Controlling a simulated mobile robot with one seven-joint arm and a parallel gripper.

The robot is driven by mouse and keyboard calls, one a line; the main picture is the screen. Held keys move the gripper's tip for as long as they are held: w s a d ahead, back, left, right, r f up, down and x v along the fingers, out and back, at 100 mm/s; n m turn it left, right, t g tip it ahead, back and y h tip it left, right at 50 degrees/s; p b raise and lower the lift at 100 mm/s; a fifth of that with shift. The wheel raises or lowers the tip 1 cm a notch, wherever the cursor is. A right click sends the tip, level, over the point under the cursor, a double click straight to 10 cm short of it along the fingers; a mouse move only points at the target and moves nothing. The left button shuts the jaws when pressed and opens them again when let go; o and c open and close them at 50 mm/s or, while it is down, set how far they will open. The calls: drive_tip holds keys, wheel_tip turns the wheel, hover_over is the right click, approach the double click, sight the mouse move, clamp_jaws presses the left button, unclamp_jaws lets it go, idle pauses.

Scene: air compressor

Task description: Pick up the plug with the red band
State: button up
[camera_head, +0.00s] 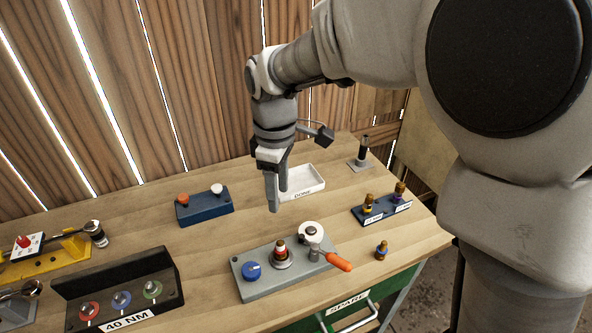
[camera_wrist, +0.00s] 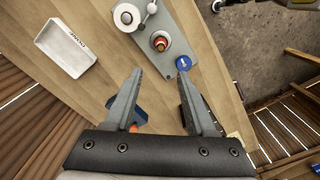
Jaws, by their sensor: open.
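The plug with the red band (camera_head: 281,251) stands upright in a round metal fitting on a grey plate (camera_head: 292,277). My gripper (camera_head: 276,204) points down above the table, behind and above the grey plate, apart from the plug. In the wrist view my gripper (camera_wrist: 161,76) has its fingers spread with nothing held between them.
The plate also carries a blue knob (camera_head: 252,271), a white round part (camera_head: 311,234) and an orange-handled lever (camera_head: 339,261). A blue-banded plug (camera_head: 382,250) stands to the right. A rack (camera_head: 383,212) holds yellow- and purple-banded plugs. A white DONE tray (camera_head: 311,184) sits behind.

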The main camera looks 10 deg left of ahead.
sight(280, 242)
wheel_tip(280, 242, down, 17)
drive_tip(key=shift+a+f, duration=0.1)
drive_tip(key=shift+f, duration=0.05)
idle(0.5)
clamp_jaws()
